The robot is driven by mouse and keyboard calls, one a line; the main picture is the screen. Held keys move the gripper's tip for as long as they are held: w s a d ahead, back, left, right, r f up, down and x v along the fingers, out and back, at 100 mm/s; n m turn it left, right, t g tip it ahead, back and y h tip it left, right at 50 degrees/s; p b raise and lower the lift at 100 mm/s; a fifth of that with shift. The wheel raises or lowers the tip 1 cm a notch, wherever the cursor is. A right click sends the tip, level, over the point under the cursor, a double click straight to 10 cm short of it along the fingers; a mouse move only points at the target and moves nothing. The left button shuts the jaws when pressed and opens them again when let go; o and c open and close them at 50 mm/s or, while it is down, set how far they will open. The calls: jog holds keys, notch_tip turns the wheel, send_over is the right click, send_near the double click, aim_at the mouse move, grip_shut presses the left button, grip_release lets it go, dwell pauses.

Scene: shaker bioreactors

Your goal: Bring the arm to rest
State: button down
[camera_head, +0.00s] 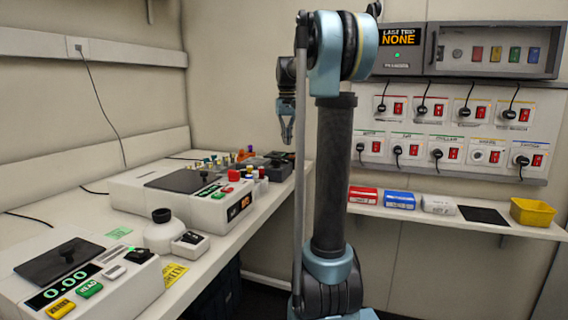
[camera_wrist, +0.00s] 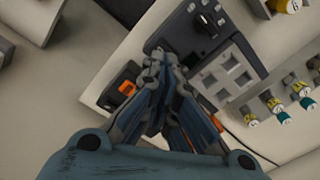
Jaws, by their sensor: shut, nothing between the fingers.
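My gripper (camera_head: 287,133) hangs in the air at the end of my raised arm, above the far end of the bench, in the head view. In the wrist view my gripper (camera_wrist: 158,65) is shut, its fingertips together with nothing between them. Below it lies a dark device (camera_wrist: 222,70) with a knob and a light square grid. An orange switch (camera_wrist: 127,88) shows beside the fingers. The height of the fingers above the bench is hard to tell.
The left bench (camera_head: 215,262) carries a white analyser (camera_head: 150,202), a balance (camera_head: 140,285), a white bottle (camera_head: 162,233) and several coloured vials. A wall shelf (camera_head: 480,224) at right holds boxes and a yellow bin (camera_head: 532,212). A socket panel (camera_head: 450,130) is behind my arm.

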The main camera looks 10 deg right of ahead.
dwell(0.3)
jog(key=s+f+t, duration=0.1)
jog(key=s+f, duration=0.4)
jog(key=s, duration=0.5)
jog(key=s+f, duration=0.5)
jog(key=s, duration=0.5)
jog(key=s+f+t, duration=0.1)
jog(key=s+f, duration=1.5)
jog(key=f, duration=0.3)
jog(key=shift+s+a+f, duration=0.15)
jog(key=shift+s+a, duration=0.05)
jog(key=shift+a, duration=0.2)
jog(key=shift+w+f, duration=0.2)
jog(key=shift+w, duration=0.25)
jog(key=shift+s, duration=0.1)
